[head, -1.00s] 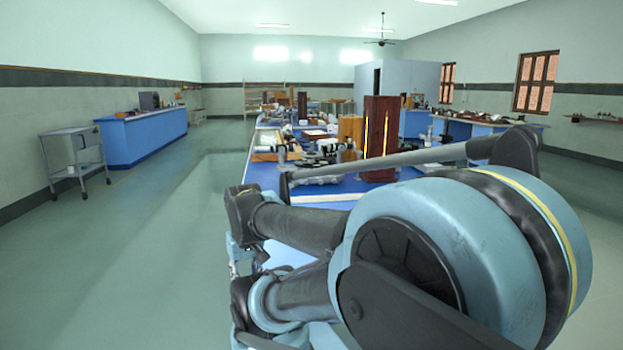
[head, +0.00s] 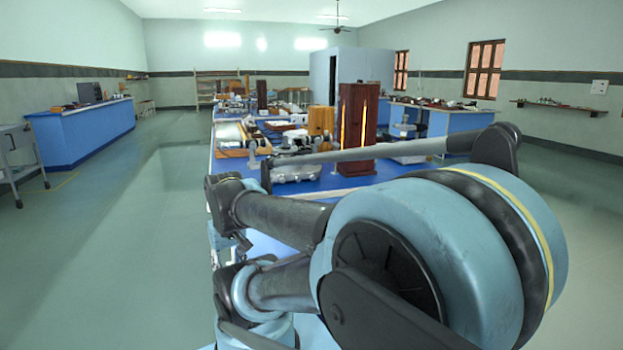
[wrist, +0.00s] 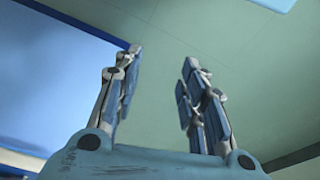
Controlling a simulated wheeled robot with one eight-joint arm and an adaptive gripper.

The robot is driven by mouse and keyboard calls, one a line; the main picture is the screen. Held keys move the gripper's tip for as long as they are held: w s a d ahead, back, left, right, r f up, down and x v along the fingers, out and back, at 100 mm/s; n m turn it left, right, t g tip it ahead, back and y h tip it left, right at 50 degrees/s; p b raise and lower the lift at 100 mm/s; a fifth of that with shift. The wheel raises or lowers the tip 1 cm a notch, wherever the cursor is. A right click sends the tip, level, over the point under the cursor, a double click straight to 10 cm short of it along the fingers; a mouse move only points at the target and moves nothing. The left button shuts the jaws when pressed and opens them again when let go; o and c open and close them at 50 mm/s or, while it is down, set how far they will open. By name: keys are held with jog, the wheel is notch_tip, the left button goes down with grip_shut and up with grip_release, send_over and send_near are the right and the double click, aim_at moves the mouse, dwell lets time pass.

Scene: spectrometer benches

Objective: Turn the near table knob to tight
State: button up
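My gripper (wrist: 157,80) is open and empty in the wrist view, its two jointed fingers spread apart over the green floor. In the head view my arm fills the lower right and hides the near part of the blue table (head: 352,182). A spectrometer-like instrument (head: 252,142) stands on that table at its left side, beside a pale tray. I cannot make out the table knob in either view. My gripper's fingertips are not clear in the head view.
A tall dark wooden case (head: 357,128) with lit slits stands on the table. A blue counter (head: 84,131) lies along the left wall, with a grey cart (head: 20,160) at the left edge. Green floor (head: 120,240) is free on the left.

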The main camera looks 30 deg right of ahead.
jog(key=w+d+r+t, duration=0.4)
jog(key=w+d+r, duration=0.85)
jog(key=w, duration=0.25)
jog(key=w+d+r+m+t+h, duration=0.1)
jog(key=w+d+r, duration=0.15)
jog(key=d, duration=0.65)
jog(key=w+d+r+h, duration=0.1)
jog(key=d+r+h, duration=0.15)
jog(key=d, duration=0.65)
jog(key=w+d+r+m+t+h, duration=0.1)
jog(key=w+d+r, duration=0.15)
jog(key=d, duration=0.65)
jog(key=shift+x, duration=7.85)
jog(key=shift+s+a+f, duration=0.1)
grip_shut()
